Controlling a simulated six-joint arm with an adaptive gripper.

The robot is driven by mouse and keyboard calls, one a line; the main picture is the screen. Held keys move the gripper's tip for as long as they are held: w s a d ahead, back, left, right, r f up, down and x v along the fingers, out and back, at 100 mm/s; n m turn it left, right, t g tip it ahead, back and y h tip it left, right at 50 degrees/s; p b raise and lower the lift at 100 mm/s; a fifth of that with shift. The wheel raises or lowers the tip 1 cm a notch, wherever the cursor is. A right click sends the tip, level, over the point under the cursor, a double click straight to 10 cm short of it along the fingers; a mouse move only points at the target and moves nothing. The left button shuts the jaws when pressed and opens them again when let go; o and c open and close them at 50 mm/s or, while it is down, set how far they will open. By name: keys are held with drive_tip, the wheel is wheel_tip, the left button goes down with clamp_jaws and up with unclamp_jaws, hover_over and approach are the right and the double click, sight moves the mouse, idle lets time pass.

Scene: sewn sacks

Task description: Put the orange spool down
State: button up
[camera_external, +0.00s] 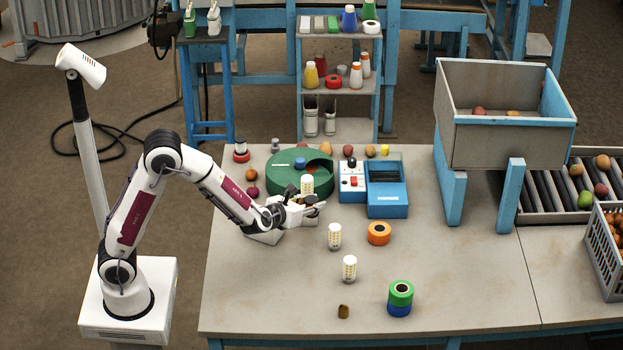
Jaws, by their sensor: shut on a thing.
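The orange spool (379,233) lies flat on the table, right of my gripper and clear of it. My gripper (314,205) is over the table in front of the green round device and is shut. A white cylinder with yellow marks (307,184) shows right at its fingers and seems to be what it holds; the fingers cover its lower end. A green spool (401,291) sits on a blue spool (399,309) near the front of the table.
Two more white cylinders (335,236) (349,268) stand left of the orange spool. The green round device (285,178) and a blue machine (387,190) stand behind. A small brown piece (343,311) lies in front. The table's left front is clear.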

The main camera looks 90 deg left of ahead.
drive_tip(key=shift+f, duration=3.15)
drive_tip(key=shift+f, duration=1.85)
drive_tip(key=shift+f, duration=0.15)
drive_tip(key=o, duration=1)
drive_tip(key=shift+o, duration=0.2)
drive_tip(key=shift+s+d+r, duration=0.2)
drive_tip(key=shift+d+r, duration=0.15)
drive_tip(key=v, duration=1.1)
